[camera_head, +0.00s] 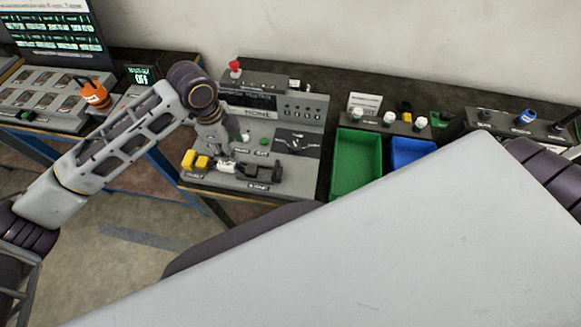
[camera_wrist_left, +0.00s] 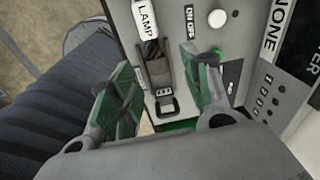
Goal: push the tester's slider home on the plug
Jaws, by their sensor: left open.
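The grey tester (camera_head: 310,102) stands on the bench, its display lettering partly readable. On its front base lie a yellow piece (camera_head: 190,160), a small white piece (camera_head: 226,167) and a dark block (camera_head: 262,172). I cannot tell for sure which is the slider and which the plug. My left gripper (camera_head: 222,157) points down just above the white piece, open. In the left wrist view its green-padded fingers (camera_wrist_left: 160,75) stand on either side of a dark forked part (camera_wrist_left: 163,98), with no clear contact. A white label reading LAMP (camera_wrist_left: 147,20) sits beyond. My right gripper is out of view.
A green bin (camera_head: 357,165) and a blue bin (camera_head: 408,152) stand right of the tester. An orange-and-black object (camera_head: 94,94) and a grey tray (camera_head: 45,97) are at left. A red knob (camera_head: 235,68) rises behind the tester. My own pale body part covers the lower right.

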